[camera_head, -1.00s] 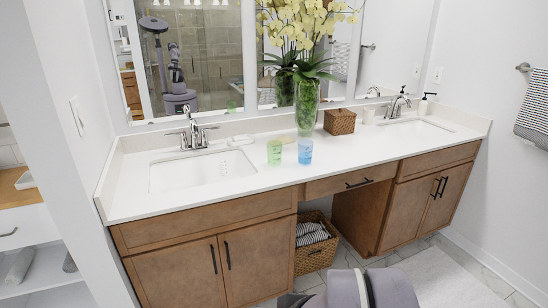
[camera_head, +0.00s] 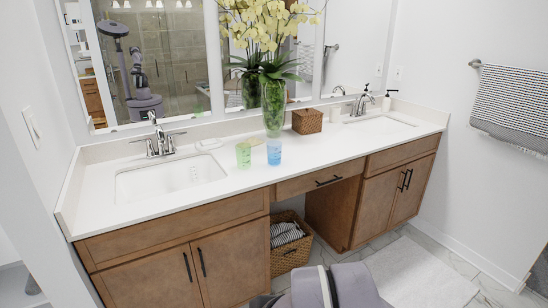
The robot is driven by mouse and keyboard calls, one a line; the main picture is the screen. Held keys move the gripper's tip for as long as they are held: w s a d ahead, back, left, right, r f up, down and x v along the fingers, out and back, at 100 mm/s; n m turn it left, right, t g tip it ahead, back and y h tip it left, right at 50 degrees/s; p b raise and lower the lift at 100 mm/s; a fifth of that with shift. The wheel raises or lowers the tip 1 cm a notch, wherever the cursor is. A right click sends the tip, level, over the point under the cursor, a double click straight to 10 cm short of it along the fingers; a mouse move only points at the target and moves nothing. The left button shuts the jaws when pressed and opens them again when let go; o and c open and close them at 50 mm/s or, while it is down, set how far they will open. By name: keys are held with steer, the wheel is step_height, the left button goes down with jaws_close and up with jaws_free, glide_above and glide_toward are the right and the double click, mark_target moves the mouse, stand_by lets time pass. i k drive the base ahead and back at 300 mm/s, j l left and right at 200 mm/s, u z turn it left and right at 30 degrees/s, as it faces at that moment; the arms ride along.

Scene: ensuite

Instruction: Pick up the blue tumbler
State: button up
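The blue tumbler (camera_head: 274,152) stands upright on the white countertop (camera_head: 210,217), near the middle and in front of the flower vase. A green tumbler (camera_head: 243,155) stands just to its left, with a small gap between them. Part of my arm shows at the bottom edge of the view, below the counter and well apart from the tumblers. My gripper is not in view.
A tall glass vase (camera_head: 273,105) with yellow orchids stands behind the tumblers. A woven box (camera_head: 307,120) is to its right. Sinks lie at left (camera_head: 170,178) and right (camera_head: 378,126), with faucets behind. The counter front before the tumblers is clear. A basket (camera_head: 290,245) sits below.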

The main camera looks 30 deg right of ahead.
mark_target(274, 148)
steer(key=i+l+z, duration=0.25)
steer(key=i+z, duration=0.15)
steer(key=i+l+z, duration=0.15)
steer(key=i+z, duration=0.7)
steer(key=i+j+z, duration=0.15)
steer(key=i+z, duration=0.25)
